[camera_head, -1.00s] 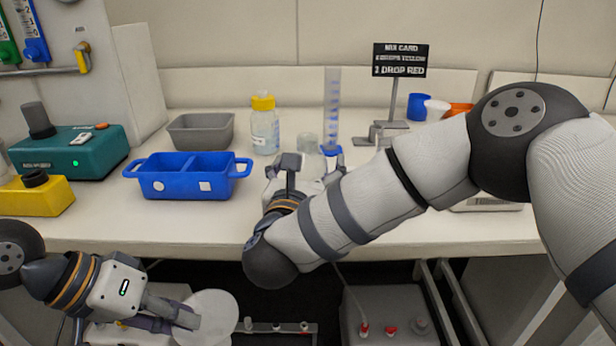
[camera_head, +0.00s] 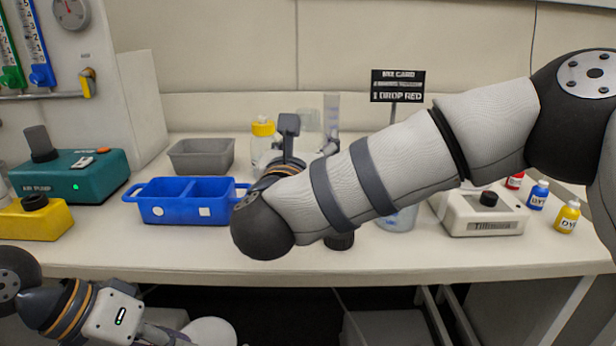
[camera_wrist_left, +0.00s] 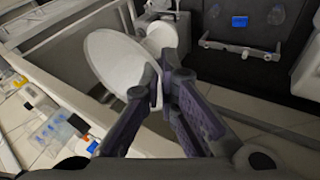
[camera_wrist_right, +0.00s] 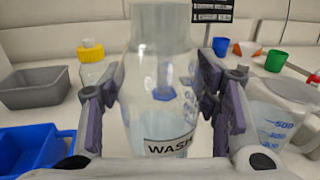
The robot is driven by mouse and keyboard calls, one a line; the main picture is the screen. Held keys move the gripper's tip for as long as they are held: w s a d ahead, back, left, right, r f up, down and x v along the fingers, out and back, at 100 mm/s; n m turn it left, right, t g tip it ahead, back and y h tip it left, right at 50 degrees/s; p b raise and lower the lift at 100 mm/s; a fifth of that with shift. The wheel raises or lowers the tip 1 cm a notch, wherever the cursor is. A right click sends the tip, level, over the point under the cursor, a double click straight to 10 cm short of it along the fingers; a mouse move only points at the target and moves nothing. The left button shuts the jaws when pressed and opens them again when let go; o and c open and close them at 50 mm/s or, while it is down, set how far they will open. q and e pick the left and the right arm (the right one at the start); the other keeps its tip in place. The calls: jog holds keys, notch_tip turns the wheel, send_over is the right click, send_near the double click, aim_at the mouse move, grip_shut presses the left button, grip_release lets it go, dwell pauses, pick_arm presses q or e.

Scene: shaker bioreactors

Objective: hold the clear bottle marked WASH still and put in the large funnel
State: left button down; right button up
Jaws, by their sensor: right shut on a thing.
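My right gripper (camera_wrist_right: 160,105) is shut around the clear WASH bottle (camera_wrist_right: 160,85), one finger on each side. The bottle is upright, with a grey frosted neck, a dark-lettered label and pale liquid low inside; its base is hidden. In the head view the bottle's top (camera_head: 309,119) shows faintly behind my right gripper (camera_head: 305,140), and my forearm covers much of that area. My left gripper (camera_wrist_left: 162,75) is low, below the table front, its fingers close together and nothing seen between them. I cannot make out the large funnel for certain.
A blue two-part tray (camera_head: 188,212), a grey bin (camera_head: 200,156) and a yellow-capped bottle (camera_head: 263,128) stand left of the bottle. A beaker (camera_wrist_right: 280,110) and several cups stand right. A white disc (camera_wrist_left: 112,60) lies beyond my left fingers.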

jog(key=shift+r, duration=0.55)
